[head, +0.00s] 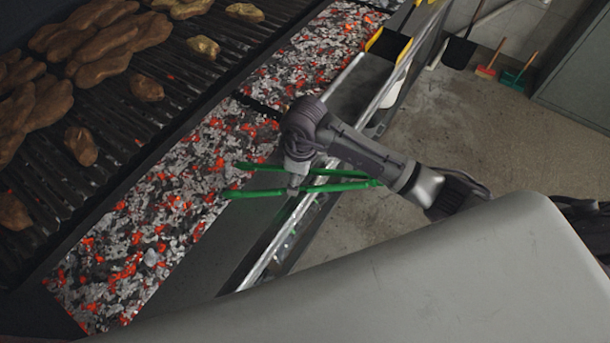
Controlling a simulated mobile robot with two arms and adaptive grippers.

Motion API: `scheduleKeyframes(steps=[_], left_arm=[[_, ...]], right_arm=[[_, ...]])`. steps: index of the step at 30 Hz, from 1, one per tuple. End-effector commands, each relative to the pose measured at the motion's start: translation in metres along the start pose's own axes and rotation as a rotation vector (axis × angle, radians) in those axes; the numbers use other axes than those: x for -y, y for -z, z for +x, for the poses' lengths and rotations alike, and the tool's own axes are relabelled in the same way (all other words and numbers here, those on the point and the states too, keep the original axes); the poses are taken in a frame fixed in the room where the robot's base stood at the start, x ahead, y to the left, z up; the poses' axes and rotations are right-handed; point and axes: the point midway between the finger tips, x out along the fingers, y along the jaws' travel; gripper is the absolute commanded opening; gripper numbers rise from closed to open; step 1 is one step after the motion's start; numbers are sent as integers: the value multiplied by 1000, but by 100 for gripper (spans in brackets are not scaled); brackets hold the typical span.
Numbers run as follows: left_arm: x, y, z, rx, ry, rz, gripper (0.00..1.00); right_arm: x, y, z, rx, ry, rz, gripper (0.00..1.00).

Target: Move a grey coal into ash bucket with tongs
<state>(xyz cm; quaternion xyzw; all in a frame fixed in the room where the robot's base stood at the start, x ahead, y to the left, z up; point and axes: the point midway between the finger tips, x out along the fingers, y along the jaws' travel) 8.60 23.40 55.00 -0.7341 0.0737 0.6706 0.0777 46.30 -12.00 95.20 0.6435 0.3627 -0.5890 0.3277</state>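My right gripper (297,181) is shut on the green tongs (335,187), near the middle of their length. The tongs lie across the picture, with their two free tips spread apart at the left, over the edge of the ember bed (185,212). Nothing shows between the tips. A pale grey coal (150,257) lies among the embers, lower left of the tongs and apart from them. Many other coals are grey or glowing red. I cannot make out an ash bucket for certain. My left gripper is not in view.
A grill grate (125,110) with several brown pieces of food stands left of the embers. A metal rail (270,250) runs along the front edge. A dark tray (362,88) and a yellow-edged scoop (388,45) are at the top. The floor at right is mostly clear.

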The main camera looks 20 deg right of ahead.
Motion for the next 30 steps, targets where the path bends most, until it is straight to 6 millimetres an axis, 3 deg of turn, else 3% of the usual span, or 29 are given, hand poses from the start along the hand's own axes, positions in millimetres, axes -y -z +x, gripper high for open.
scheduleKeyframes(steps=[9,19,20,30], left_arm=[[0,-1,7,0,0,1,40],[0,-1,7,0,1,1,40],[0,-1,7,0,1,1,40],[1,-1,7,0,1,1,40]], right_arm=[[0,22,4,0,0,-1,50],[0,25,4,1,0,-1,50],[0,25,4,1,0,-1,58],[0,25,4,0,0,-1,1]])
